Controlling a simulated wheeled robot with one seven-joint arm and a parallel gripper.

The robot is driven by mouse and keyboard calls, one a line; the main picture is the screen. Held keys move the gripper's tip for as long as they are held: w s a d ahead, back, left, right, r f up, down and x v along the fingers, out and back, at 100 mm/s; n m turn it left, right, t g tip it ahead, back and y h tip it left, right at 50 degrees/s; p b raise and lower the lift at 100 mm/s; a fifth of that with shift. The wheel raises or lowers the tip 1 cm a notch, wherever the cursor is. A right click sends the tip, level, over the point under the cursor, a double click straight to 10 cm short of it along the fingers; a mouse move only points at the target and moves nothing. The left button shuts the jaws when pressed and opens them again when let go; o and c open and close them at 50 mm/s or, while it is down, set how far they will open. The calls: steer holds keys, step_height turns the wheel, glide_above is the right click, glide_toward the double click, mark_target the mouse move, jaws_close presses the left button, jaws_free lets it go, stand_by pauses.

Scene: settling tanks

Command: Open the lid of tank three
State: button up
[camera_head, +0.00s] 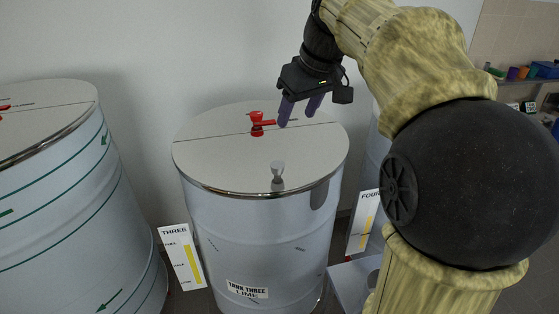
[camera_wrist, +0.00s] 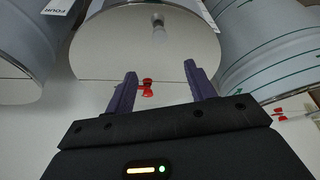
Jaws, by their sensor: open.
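Tank three (camera_head: 250,230) is a pale drum labelled "TANK THREE LIME", in the middle of the head view. Its flat lid (camera_head: 220,150) is down, with a seam line across it. A red valve-like fitting (camera_head: 257,128) stands near the seam, and a small grey knob (camera_head: 277,172) stands near the front edge. My gripper (camera_head: 300,108) is over the back part of the lid, open and empty, close to the red fitting. In the wrist view the red fitting (camera_wrist: 147,88) shows between the two purple fingers (camera_wrist: 160,80), and the knob (camera_wrist: 158,25) lies beyond it. I cannot tell whether the fingers touch the fitting.
Another tank (camera_head: 60,200) with green bands stands at the left, with its own red fitting. A "THREE" level sign (camera_head: 182,258) and a "FOUR" sign (camera_head: 363,220) stand beside tank three. A wall rises close behind. A shelf (camera_head: 520,80) with coloured items is at the far right.

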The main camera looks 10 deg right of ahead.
mark_target(277, 164)
steer(key=p+x, duration=0.1)
steer(key=x, duration=1.6)
steer(key=shift+f, duration=0.1)
jaws_close()
steer(key=shift+p, duration=0.35)
